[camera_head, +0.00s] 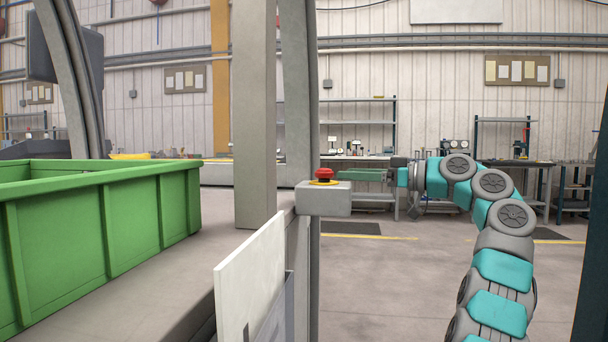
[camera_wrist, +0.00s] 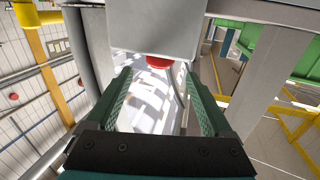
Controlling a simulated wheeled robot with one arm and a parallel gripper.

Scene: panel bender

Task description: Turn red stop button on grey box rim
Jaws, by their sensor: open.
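The red stop button (camera_head: 324,173) stands upright on a yellow ring on top of the small grey box (camera_head: 325,201). In the wrist view the red button (camera_wrist: 159,62) shows only partly, at the edge of the grey box (camera_wrist: 157,30), centred between the fingertips and slightly beyond them. My gripper (camera_head: 340,175) reaches in from the right at about button height. It also shows in the wrist view (camera_wrist: 160,76), where its two green fingers are spread with nothing between them. I cannot tell whether a fingertip touches the button.
A grey upright post (camera_head: 255,120) stands just left of the box. A large green crate (camera_head: 85,225) rests on the grey surface at left. A white panel (camera_head: 250,270) stands below the box. Floor to the right is open, with workbenches far behind.

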